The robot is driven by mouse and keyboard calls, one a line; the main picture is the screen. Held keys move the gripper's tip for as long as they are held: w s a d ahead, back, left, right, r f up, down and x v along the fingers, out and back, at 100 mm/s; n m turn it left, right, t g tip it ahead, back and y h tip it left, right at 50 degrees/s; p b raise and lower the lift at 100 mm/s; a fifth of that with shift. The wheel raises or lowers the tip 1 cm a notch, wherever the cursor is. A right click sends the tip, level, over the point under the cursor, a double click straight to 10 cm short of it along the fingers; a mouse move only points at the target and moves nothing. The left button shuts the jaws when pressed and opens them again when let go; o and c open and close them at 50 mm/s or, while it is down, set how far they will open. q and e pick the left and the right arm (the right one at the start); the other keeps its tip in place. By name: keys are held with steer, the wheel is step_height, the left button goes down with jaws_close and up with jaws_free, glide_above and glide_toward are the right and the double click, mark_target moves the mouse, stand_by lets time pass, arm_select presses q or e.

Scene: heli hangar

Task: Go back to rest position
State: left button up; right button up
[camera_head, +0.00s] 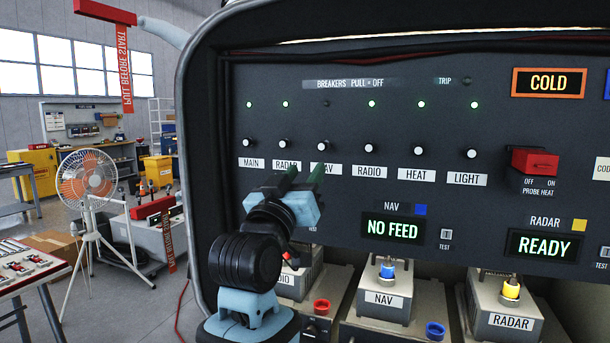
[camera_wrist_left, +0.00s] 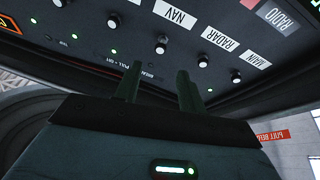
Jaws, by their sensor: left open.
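My left gripper (camera_head: 306,178) is in front of the breaker panel (camera_head: 400,120), just below the NAV knob (camera_head: 322,146). It partly covers the RADAR and NAV labels. In the left wrist view, its two green fingers (camera_wrist_left: 156,82) stand apart with nothing between them, pointing at the panel. A gap to the knobs seems to show there. The lamp above NAV (camera_head: 326,103) is dark; the other breaker lamps glow green. My right gripper is not in view.
The NAV display (camera_head: 392,228) reads NO FEED and the RADAR display (camera_head: 543,245) reads READY. Grey NAV (camera_head: 385,300) and RADAR (camera_head: 510,321) boxes stand below the panel. A fan (camera_head: 88,178) and a bench (camera_head: 30,275) stand at left, with open floor between them and the panel.

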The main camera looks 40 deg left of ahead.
arm_select(q)
steer(key=w+d+f+m+g+h, duration=0.1)
steer(key=d+f+m+g+h, duration=0.1)
steer(key=f, duration=1.2)
steer(key=w+d+f+m+g+h, duration=0.1)
steer(key=w+d+f+m+g, duration=0.15)
steer(key=f, duration=1.15)
steer(key=s+d+f+g+h, duration=0.15)
steer(key=s+f, duration=0.35)
steer(key=f, duration=0.5)
steer(key=s+d+f+g, duration=0.2)
steer(key=s+f, duration=0.2)
steer(key=f, duration=0.6)
steer(key=s+d+f+m+g+h, duration=0.1)
steer(key=s+d+f+g, duration=0.1)
steer(key=s+f, duration=0.7)
steer(key=s+d+f+m+g+h, duration=0.1)
steer(key=s+d+f+g, duration=0.1)
steer(key=s+f, duration=0.6)
steer(key=s, duration=0.5)
steer(key=shift+s+d+f+g, duration=0.3)
steer(key=shift+f, duration=0.05)
steer(key=shift+w, duration=0.1)
steer(key=shift+c, duration=0.4)
